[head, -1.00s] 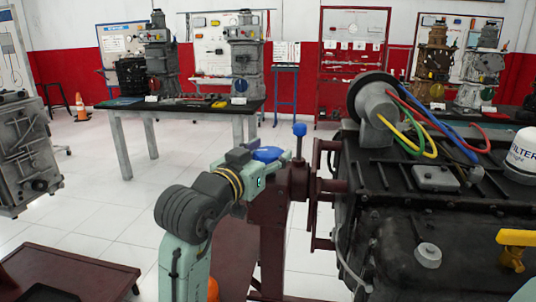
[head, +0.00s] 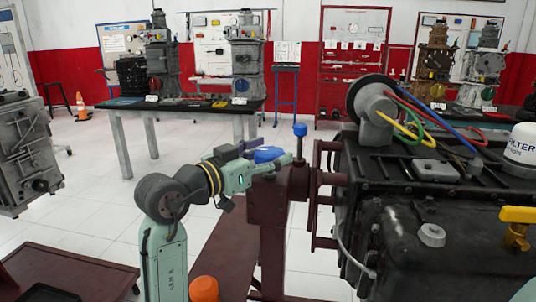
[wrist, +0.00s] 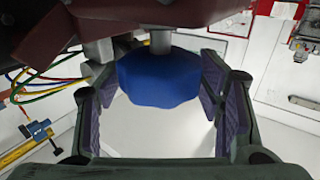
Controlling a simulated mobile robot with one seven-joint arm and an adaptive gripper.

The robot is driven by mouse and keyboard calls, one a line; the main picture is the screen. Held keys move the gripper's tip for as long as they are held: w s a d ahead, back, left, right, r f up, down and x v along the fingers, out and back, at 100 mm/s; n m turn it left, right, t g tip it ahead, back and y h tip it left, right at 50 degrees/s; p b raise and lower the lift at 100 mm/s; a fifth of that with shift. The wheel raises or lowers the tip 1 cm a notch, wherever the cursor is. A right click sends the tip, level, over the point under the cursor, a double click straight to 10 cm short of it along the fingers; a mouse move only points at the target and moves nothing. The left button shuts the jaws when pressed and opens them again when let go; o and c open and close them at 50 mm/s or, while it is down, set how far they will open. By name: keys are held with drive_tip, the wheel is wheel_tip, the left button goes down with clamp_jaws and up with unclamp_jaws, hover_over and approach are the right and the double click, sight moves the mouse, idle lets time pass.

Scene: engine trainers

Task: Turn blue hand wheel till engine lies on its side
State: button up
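The blue hand wheel (head: 268,154) sits at the left side of the dark red stand post (head: 273,215). In the wrist view the wheel (wrist: 160,78) hangs on a short grey shaft, between my finger pads. My gripper (head: 262,160) is open around it; a gap shows at the left pad, and the right pad is very close to the wheel, contact unclear. The dark engine (head: 430,225) is upright on the stand's red mounting plate, at the right. Part of the wheel is hidden by my fingers in the head view.
A blue-topped pin (head: 300,130) stands up from the post, close to my gripper. Coloured hoses (head: 410,125), a white filter (head: 525,155) and a yellow valve handle (head: 519,214) are on the engine. A workbench (head: 185,108) stands behind.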

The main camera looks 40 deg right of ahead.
drive_tip(key=shift+o, duration=1.2)
drive_tip(key=s+a, duration=0.1)
drive_tip(key=a, duration=1.1)
drive_tip(key=shift+s, duration=0.2)
drive_tip(key=shift+w, duration=0.1)
